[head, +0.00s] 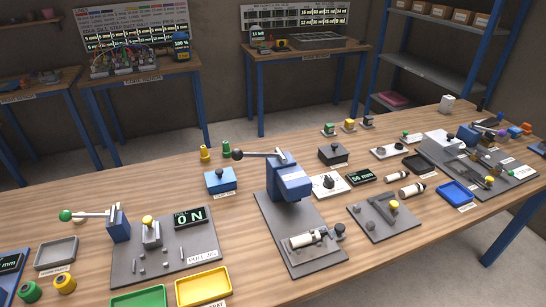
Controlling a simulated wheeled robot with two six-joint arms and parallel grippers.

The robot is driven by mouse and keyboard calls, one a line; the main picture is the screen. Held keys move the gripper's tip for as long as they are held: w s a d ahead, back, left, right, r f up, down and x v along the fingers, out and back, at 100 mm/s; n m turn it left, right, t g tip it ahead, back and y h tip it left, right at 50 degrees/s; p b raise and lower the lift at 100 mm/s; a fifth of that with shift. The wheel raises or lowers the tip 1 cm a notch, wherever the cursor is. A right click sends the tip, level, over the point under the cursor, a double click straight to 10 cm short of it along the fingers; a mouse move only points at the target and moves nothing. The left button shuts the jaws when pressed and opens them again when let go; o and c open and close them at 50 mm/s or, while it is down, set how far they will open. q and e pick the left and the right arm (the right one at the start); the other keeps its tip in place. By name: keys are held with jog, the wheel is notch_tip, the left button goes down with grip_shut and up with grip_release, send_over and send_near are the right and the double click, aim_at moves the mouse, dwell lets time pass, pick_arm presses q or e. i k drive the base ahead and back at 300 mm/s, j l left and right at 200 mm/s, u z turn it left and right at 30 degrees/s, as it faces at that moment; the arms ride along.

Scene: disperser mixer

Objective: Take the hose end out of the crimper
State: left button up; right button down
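Neither of my grippers is in view. A blue lever press (291,182) with a black-ball handle stands mid-table on a grey base plate (272,228); it may be the crimper, but I cannot read a label saying so. A white cylindrical piece with dark ends (306,239) lies across the front of this plate. I cannot tell whether it is the hose end or how it is held.
A pull-jig plate (125,268) with a green-ball lever is at left. Green (140,299) and yellow (203,287) trays sit at the front edge. A blue box (220,181), a grey fixture plate (371,228) and a blue tray (455,193) surround the press. Bare wood shows between them.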

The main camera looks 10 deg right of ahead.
aim_at(313, 237)
jog(key=k+l+z, duration=0.1)
jog(key=z, duration=0.35)
jog(key=k+l+z, duration=0.2)
jog(key=z, duration=0.25)
jog(key=k, duration=0.05)
